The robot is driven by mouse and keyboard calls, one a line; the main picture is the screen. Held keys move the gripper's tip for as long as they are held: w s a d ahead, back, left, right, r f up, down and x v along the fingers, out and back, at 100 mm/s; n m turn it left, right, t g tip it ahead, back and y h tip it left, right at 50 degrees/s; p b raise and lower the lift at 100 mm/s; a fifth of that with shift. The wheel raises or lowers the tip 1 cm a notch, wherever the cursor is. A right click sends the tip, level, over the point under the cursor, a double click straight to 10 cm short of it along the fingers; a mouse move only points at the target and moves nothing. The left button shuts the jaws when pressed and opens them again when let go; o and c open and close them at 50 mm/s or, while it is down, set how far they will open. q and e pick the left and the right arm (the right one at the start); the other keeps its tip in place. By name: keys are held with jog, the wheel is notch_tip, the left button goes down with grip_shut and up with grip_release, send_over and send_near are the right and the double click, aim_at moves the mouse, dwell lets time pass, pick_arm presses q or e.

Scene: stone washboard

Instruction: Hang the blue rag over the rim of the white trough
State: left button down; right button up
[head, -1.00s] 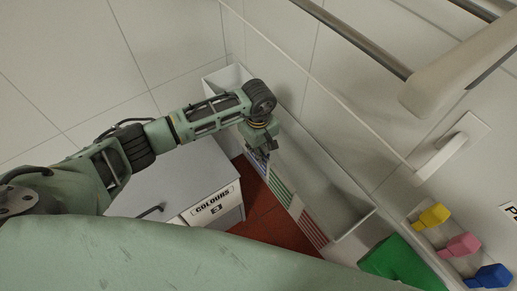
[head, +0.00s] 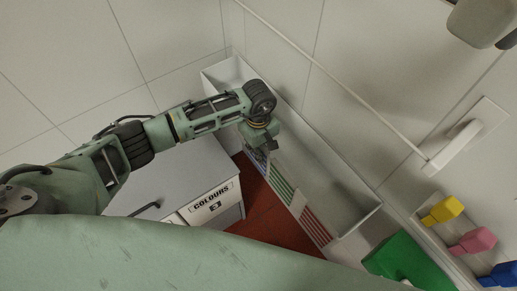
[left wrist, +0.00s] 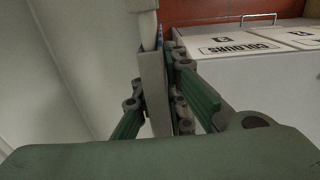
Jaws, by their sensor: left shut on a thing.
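The white trough (head: 331,188) runs along the wall in the head view. My left gripper (head: 265,146) points down at its near rim, towards the far end. In the left wrist view, my left gripper's fingers (left wrist: 157,108) stand either side of a thin grey upright wall (left wrist: 153,85), which looks like the trough's side. A bluish striped patch of the blue rag (head: 258,158) shows just below the gripper in the head view. Only a sliver of blue (left wrist: 160,28) shows in the left wrist view. The fingers and wrist hide most of the rag.
A green striped cloth (head: 281,184) and a red striped cloth (head: 314,225) hang along the trough's near side. A grey cabinet marked COLOURS (head: 180,180) stands left of it. A green block (head: 400,262) and yellow, pink and blue pieces lie at lower right. Red floor lies between.

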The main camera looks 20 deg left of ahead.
dwell(0.4)
pick_arm(q)
jog(key=c, duration=1.7)
grip_release()
